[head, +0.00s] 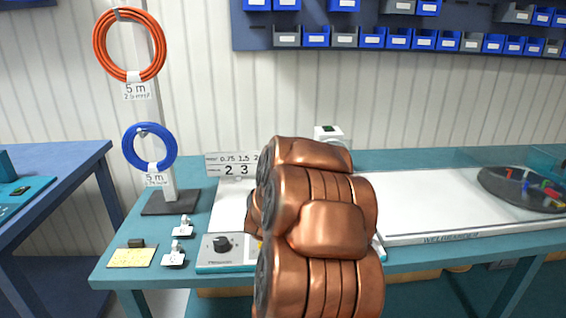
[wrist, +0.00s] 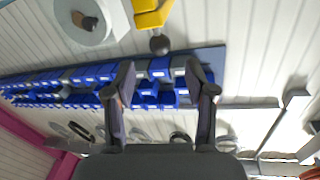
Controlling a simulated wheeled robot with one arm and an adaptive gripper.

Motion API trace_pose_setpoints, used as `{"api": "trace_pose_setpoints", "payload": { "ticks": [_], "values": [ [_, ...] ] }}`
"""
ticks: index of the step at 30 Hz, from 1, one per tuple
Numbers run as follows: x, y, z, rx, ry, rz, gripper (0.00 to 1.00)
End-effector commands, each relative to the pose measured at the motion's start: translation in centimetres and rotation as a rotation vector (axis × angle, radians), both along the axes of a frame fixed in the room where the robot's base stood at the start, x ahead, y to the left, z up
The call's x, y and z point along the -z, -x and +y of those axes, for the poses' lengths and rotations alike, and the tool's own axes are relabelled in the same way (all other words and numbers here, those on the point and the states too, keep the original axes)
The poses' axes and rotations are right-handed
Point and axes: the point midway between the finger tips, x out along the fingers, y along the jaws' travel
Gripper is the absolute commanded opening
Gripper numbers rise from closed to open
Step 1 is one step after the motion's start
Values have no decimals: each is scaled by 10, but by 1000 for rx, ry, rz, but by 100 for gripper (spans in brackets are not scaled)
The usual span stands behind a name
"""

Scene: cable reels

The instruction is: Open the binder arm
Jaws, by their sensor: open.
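My gripper (wrist: 160,82) is open and empty in the wrist view, with its two dark fingers spread apart. Past the fingertips, near the top, a black ball knob (wrist: 160,44) sits at the end of a yellow arm (wrist: 151,17), which looks like the binder arm. The knob lies roughly in line with the gap between the fingers and appears apart from them. The yellow arm runs out of the frame at the top, so I cannot tell its full position. In the head view my copper-coloured arm hides the gripper and most of the machine.
A white round part (wrist: 85,22) is beside the yellow arm. On the teal bench (head: 120,225), an orange cable coil (head: 98,45) and a blue coil (head: 127,150) hang on a stand. A control box (head: 221,246) and small clamps (head: 183,228) are nearby; a dark round tray (head: 520,190) is at right.

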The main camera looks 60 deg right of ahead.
Motion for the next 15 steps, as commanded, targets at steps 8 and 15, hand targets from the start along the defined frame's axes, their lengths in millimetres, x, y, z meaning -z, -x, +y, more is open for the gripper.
{"api": "trace_pose_setpoints", "payload": {
  "ticks": [8, 15],
  "values": [
    [0, -7, -5, -14, -12, 12, 55],
    [0, -13, -10, -22, -12, 12, 55]
  ]
}}
